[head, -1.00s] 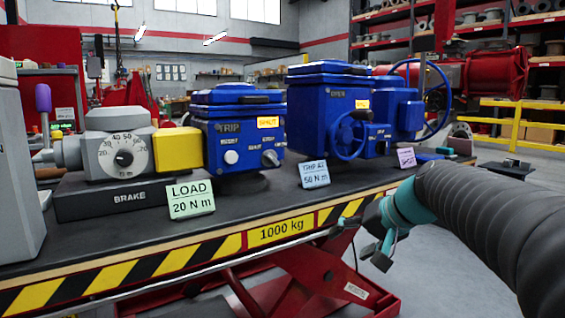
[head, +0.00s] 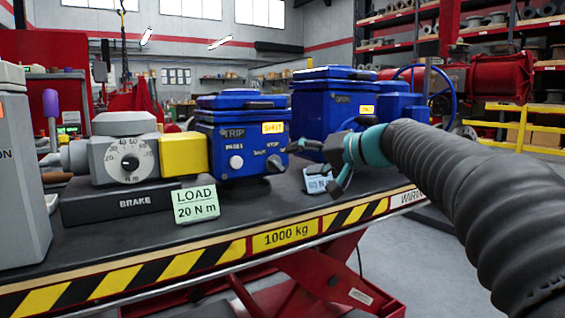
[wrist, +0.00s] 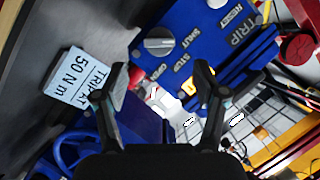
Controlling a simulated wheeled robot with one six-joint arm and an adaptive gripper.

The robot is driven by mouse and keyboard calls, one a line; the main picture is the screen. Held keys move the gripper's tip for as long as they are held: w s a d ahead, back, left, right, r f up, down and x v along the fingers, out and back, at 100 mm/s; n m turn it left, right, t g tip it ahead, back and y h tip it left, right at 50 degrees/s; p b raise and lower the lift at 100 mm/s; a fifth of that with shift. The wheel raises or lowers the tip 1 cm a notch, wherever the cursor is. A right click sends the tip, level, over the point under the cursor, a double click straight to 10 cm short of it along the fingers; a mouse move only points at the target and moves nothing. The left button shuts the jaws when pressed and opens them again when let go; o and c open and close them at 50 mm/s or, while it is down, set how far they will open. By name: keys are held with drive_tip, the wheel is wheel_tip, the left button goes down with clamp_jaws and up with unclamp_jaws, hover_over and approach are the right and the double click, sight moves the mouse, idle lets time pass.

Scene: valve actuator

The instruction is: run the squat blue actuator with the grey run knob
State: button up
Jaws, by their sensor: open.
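The squat blue actuator (head: 240,140) stands on the table, joined to a yellow block on its left. Its front carries TRIP lettering, a lit amber SHUT window (head: 272,127) and a white reset button (head: 236,162). The grey run knob (head: 273,163) is at the lower right of that face. In the wrist view the knob (wrist: 160,42) lies just beyond the fingertips, with SHUT, STOP and OPEN lettering around it. My gripper (head: 312,166) is open and empty, to the right of the knob and apart from it. Its fingers (wrist: 160,78) also show in the wrist view.
A grey brake unit (head: 122,160) with a dial stands left. A LOAD 20 N m card (head: 196,204) stands in front. The TRIP AT 50 N m card (wrist: 77,77) is close to my gripper. A taller blue actuator (head: 320,100) with a handwheel stands behind it.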

sight(279, 163)
drive_tip(key=x, duration=0.6)
drive_tip(key=shift+w+a+f, duration=0.1)
drive_tip(key=shift+a, duration=0.15)
drive_tip(key=c, duration=1.1)
